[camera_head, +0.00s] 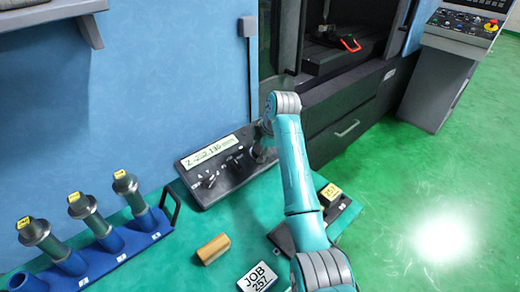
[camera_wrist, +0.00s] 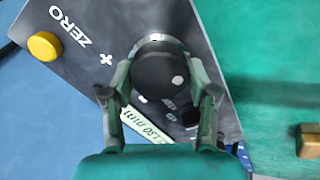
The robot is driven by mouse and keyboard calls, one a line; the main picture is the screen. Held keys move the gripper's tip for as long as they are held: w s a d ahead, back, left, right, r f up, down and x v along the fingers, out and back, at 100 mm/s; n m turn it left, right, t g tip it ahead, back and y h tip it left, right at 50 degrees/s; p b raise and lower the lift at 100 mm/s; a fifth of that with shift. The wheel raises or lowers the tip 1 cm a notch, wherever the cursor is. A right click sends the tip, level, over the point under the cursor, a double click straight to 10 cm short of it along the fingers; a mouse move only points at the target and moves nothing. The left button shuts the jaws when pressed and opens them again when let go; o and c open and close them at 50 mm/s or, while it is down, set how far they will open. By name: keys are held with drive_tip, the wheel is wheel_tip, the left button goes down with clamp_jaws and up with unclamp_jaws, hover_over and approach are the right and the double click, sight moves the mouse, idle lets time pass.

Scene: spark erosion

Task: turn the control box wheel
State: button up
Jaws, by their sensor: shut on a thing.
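The control box (camera_head: 237,178) is a dark grey panel on the green table in the head view, with a light display strip (camera_head: 212,150) and several small knobs. In the wrist view its panel (camera_wrist: 98,62) shows a yellow button (camera_wrist: 44,46) and the word ZERO. The black round wheel (camera_wrist: 155,76) has a pale dot near its right edge. My gripper (camera_wrist: 159,72) is shut on the wheel, one finger on each side of it. In the head view my gripper (camera_head: 262,152) is at the box's right end, and it largely hides the wheel.
A blue rack (camera_head: 105,250) with several tool holders stands at the left. A wooden block (camera_head: 213,249), a JOB 257 card (camera_head: 258,278) and a dark tray (camera_head: 345,215) with a yellow-labelled block lie in front. The machine's drawer front (camera_head: 345,125) stands behind at the right.

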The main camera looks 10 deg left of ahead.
drive_tip(key=n, duration=0.4)
drive_tip(key=shift+f+n, duration=0.2)
drive_tip(key=shift+n, duration=0.1)
drive_tip(key=n, duration=0.4)
drive_tip(key=shift+d+n, duration=0.1)
drive_tip(key=shift+n, duration=0.3)
drive_tip(key=shift+s, duration=0.1)
drive_tip(key=o, duration=1.1)
drive_tip(key=shift+f, duration=0.1)
drive_tip(key=v, duration=1.2)
